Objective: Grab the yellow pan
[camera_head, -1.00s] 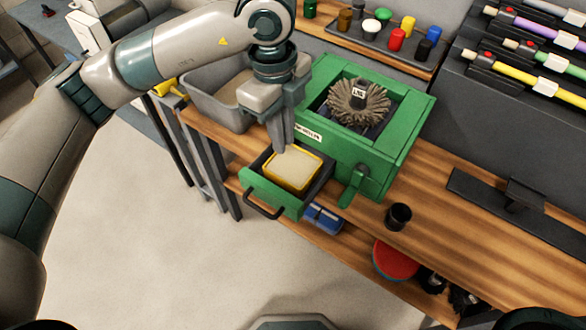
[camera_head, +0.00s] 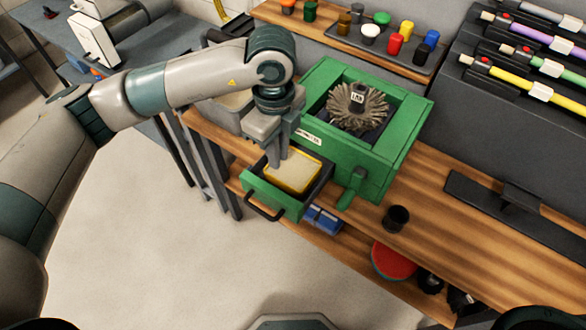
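The yellow pan (camera_head: 293,172) has a pale filling and a yellow rim. It sits in the pulled-out drawer (camera_head: 272,196) of the green box (camera_head: 345,150). My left gripper (camera_head: 278,160) points down at the pan's left rim, with its fingertips at or just above that rim. The fingers look close together, and I cannot tell whether they are apart, shut, or touching the pan. My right gripper is not in view.
A grey bristle brush (camera_head: 358,106) sits in the top of the green box. A grey bin (camera_head: 232,112) stands behind my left wrist. A black cup (camera_head: 396,218) stands on the wooden bench (camera_head: 430,200). Blue (camera_head: 322,219) and red (camera_head: 393,262) items lie on the lower shelf.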

